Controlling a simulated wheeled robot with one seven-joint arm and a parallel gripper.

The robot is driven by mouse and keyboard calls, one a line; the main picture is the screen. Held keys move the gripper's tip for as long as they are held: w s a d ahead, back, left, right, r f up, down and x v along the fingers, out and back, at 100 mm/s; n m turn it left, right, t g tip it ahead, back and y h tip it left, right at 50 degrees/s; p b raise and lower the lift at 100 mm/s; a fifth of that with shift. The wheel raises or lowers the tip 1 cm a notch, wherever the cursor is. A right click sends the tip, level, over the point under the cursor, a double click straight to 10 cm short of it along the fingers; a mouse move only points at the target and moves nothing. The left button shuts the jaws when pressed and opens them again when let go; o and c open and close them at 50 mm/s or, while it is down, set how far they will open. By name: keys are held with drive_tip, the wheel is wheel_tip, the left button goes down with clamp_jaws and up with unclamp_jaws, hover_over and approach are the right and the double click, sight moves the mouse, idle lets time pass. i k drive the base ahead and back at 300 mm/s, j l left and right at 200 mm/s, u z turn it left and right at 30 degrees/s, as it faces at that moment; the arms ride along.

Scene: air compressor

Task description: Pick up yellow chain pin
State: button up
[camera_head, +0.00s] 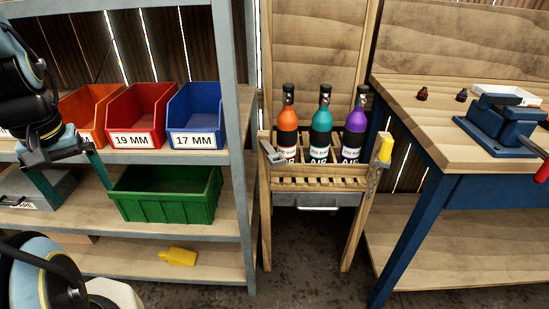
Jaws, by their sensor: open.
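A small yellow piece (386,148) sits at the top of the right front post of the wooden bottle stand, with what looks like a thin chain hanging below it. A second yellow piece (178,256) lies on the lower shelf of the rack at left. I cannot tell for certain which is the chain pin. My gripper (80,190) is at the far left, pointing down in front of the rack. Its two teal fingers are spread apart and empty. It is apart from both yellow pieces, closer in the picture to the one on the shelf.
The rack holds orange, red (140,115) and blue bins, a green bin (165,195) and a grey box. The wooden stand (318,182) holds three bottles (321,125). A workbench (440,120) with a blue vise (500,122) is at right. Bare floor shows below the stand.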

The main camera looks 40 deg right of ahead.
sight(384, 156)
drive_tip(key=k+l+z, duration=0.1)
drive_tip(key=l, duration=0.45)
drive_tip(key=k+l+z, duration=0.15)
drive_tip(key=l, duration=0.4)
drive_tip(key=l+z, duration=0.1)
drive_tip(key=l, duration=0.45)
